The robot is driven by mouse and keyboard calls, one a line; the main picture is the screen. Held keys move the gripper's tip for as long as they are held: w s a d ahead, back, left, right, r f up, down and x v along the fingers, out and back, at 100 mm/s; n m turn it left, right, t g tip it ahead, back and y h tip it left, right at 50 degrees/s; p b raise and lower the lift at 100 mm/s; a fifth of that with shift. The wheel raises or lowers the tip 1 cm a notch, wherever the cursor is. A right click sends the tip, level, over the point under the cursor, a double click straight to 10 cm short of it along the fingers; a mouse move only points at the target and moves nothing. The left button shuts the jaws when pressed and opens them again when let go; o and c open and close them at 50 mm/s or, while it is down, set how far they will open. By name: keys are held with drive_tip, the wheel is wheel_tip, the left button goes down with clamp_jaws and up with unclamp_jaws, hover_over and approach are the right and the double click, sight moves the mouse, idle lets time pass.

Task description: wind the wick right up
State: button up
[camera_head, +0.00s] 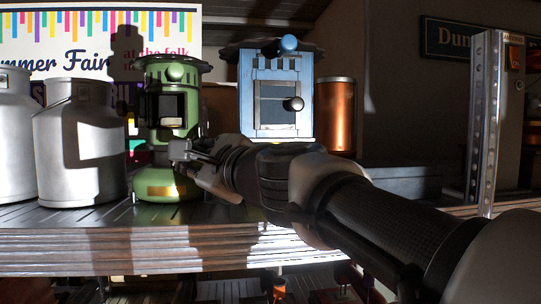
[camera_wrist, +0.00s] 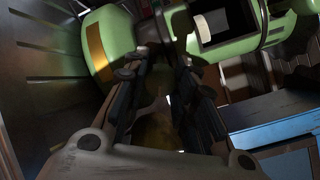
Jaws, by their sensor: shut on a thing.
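A green lantern (camera_head: 172,209) stands upright on the slatted wooden shelf. It has a dark window with a white patch, a round knob (camera_head: 175,73) near its top and a brass plate on its base. My gripper (camera_head: 178,152) reaches in from the right to the lantern's narrow middle, below the window. It is shut on a small part there, likely the wick knob, which the fingers largely hide. In the wrist view the lantern (camera_wrist: 110,35) lies sideways across the top, and the gripper's dark fingers (camera_wrist: 168,72) reach up to its middle. The wick itself cannot be made out.
A blue lantern-like box (camera_head: 247,88) with a black knob stands right of the green lantern, behind my arm. A copper cylinder (camera_head: 336,118) is beyond it. Grey milk cans (camera_head: 84,150) stand close on the left. A metal post (camera_head: 486,120) rises at the right.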

drive_tip(key=m+p, duration=0.2)
drive_tip(key=m, duration=0.5)
drive_tip(key=m+p, duration=0.1)
drive_tip(key=m, duration=0.5)
drive_tip(key=shift+p, duration=0.4)
drive_tip(key=shift+f+m, duration=0.1)
drive_tip(key=shift+m, duration=0.2)
drive_tip(key=o, duration=1.1)
drive_tip(key=v, duration=1.2)
